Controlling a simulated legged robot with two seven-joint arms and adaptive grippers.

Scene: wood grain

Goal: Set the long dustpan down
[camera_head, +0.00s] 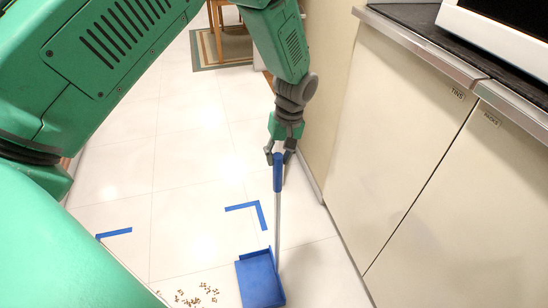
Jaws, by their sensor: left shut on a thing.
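The long dustpan has a blue pan (261,280), a thin grey pole and a blue grip at the top. My left gripper (279,157) is shut on the blue grip, with a finger on either side of it. The pole hangs nearly upright below the gripper. The pan is low over the white tiled floor; I cannot tell whether it touches. It is just below a blue tape corner mark (262,214). My right gripper is not in view.
Brown crumbs (197,296) lie on the floor left of the pan. Another blue tape corner (115,233) is farther left. Cream cabinets (405,160) with a dark counter stand on the right. Open tiles lie between the tape marks. A rug (222,50) is at the back.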

